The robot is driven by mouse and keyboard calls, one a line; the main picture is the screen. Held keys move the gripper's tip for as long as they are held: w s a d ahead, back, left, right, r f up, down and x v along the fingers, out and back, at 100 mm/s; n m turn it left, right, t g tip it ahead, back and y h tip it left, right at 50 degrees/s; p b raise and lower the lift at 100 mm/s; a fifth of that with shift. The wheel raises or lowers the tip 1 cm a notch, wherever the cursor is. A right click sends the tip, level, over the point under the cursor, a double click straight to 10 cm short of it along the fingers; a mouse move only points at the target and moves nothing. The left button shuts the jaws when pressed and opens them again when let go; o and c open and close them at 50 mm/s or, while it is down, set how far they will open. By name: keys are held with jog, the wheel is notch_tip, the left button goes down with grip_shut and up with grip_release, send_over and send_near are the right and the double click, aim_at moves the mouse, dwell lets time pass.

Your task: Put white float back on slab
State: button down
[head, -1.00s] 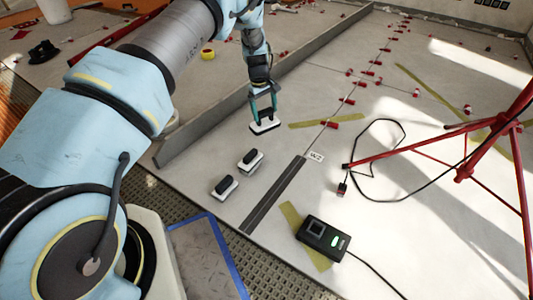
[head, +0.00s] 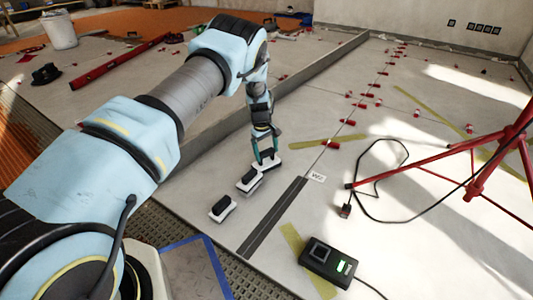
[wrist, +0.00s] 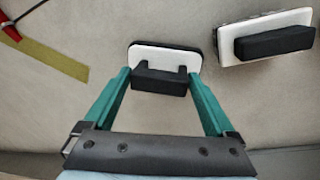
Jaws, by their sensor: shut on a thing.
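My gripper (head: 266,150) is shut on the black handle of a white float (head: 270,165), with a teal finger on each side. In the wrist view my gripper (wrist: 158,78) points at the same white float (wrist: 160,54), which lies level with its black handle towards me. The float is at or just above the pale slab (head: 330,215); I cannot tell whether it touches. A second float (head: 249,182) is close in front of it, also seen at the upper right of the wrist view (wrist: 267,38). A third float (head: 222,208) is nearer the slab's front edge.
A dark strip (head: 273,217) lies right of the floats, with a small W2 label (head: 316,177) beyond. A black device (head: 327,262) with a cable is at front right. A red tripod (head: 460,170) stands right. A low grey wall (head: 215,135) runs behind left.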

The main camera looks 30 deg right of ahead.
grip_release()
jog(key=shift+f, duration=0.1)
